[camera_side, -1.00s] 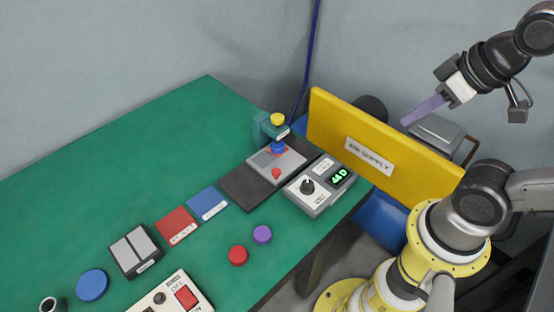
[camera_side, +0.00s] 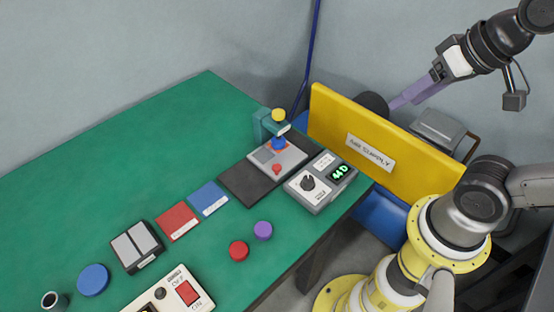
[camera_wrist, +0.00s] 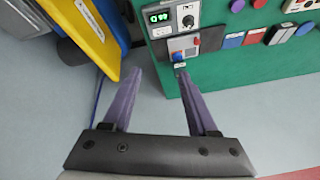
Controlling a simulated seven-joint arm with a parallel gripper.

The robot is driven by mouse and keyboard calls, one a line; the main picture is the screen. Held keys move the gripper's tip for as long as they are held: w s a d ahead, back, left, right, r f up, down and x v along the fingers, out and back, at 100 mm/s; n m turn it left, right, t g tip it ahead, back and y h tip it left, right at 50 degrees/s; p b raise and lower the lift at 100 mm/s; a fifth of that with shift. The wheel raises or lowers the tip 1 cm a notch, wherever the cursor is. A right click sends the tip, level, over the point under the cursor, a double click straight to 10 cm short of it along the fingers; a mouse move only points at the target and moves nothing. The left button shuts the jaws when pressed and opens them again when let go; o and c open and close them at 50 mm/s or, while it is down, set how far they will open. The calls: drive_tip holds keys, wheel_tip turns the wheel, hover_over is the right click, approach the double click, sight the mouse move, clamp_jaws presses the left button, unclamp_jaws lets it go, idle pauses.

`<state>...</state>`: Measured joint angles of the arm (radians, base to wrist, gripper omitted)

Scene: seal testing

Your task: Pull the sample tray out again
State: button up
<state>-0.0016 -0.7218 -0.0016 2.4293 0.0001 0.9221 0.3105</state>
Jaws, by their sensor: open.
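A grey plate with a small red knob, which looks like the sample tray (camera_side: 290,163), lies on a dark mat. Its back part reaches under a small teal press (camera_side: 263,125) with a yellow top and a blue part below. The press hides some of the tray. The tray (camera_wrist: 183,45) also shows in the wrist view, beyond the fingertips. My gripper (camera_side: 394,103) has long purple fingers. It is in the air behind the yellow panel, right of the press and apart from the tray. In the wrist view my gripper (camera_wrist: 158,72) is open with nothing between its fingers.
A yellow panel (camera_side: 330,115) stands upright between my gripper and the table. A grey box with a dial and green display (camera_side: 320,183) sits in front of the tray. Red and purple discs (camera_side: 263,230) lie nearby. The green table's back left (camera_side: 170,140) is clear.

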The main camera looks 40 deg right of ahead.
drive_tip(key=w+a+r+m, duration=0.1)
drive_tip(key=w+r+m, duration=0.15)
drive_tip(key=w, duration=0.35)
drive_tip(key=m+g, duration=0.3)
drive_tip(key=g, duration=0.3)
hover_over(276, 167)
wheel_tip(276, 167, down, 14)
wheel_tip(276, 167, down, 13)
drive_tip(key=shift+d, duration=0.15)
clamp_jaws()
drive_tip(key=shift+r, duration=0.1)
